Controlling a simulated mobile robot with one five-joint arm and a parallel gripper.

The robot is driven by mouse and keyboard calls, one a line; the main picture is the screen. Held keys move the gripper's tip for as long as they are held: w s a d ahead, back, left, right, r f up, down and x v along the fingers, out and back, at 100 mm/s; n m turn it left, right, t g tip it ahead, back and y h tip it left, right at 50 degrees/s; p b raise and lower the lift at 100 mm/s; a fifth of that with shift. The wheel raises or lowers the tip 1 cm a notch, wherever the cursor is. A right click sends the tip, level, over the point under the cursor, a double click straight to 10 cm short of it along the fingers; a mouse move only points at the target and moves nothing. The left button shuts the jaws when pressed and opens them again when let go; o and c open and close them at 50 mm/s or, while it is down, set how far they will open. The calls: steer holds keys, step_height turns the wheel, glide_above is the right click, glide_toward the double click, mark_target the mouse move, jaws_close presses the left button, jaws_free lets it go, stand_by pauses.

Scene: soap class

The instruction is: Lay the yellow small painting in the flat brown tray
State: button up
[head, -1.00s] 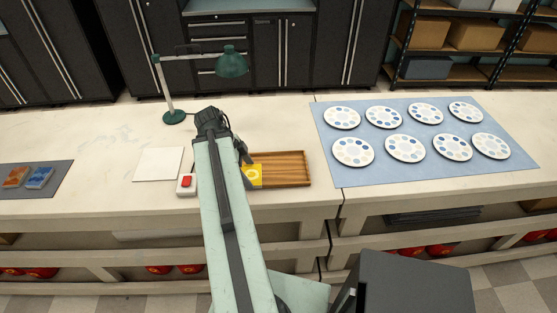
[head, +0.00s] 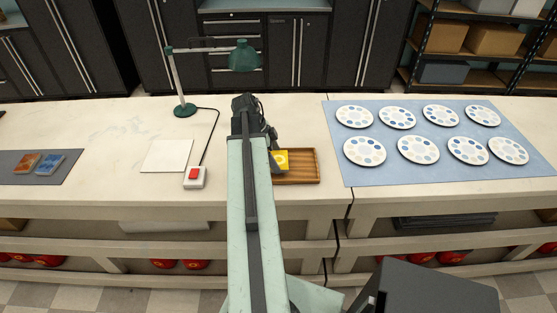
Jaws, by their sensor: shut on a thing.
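The yellow small painting (head: 282,160) is held at my gripper (head: 275,156), over the left part of the flat brown tray (head: 306,171). The painting shows a pale round mark on yellow. My gripper is shut on it, though its fingertips are partly hidden by the arm. The tray is wooden with a low rim, and its left end is hidden behind my arm. I cannot tell whether the painting touches the tray floor.
A green lamp (head: 244,56) stands behind, its cord running to a red-button switch box (head: 195,183). A white sheet (head: 167,156) lies left. Orange and blue small paintings (head: 50,164) lie on a grey mat (head: 66,175). Several palettes lie on a blue mat (head: 340,176) at right.

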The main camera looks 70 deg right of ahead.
step_height(320, 180, down, 2)
steer(key=shift+d+r, duration=0.1)
steer(key=shift+r, duration=0.15)
steer(key=shift+f, duration=0.2)
steer(key=o, duration=1.2)
steer(key=shift+r, duration=0.1)
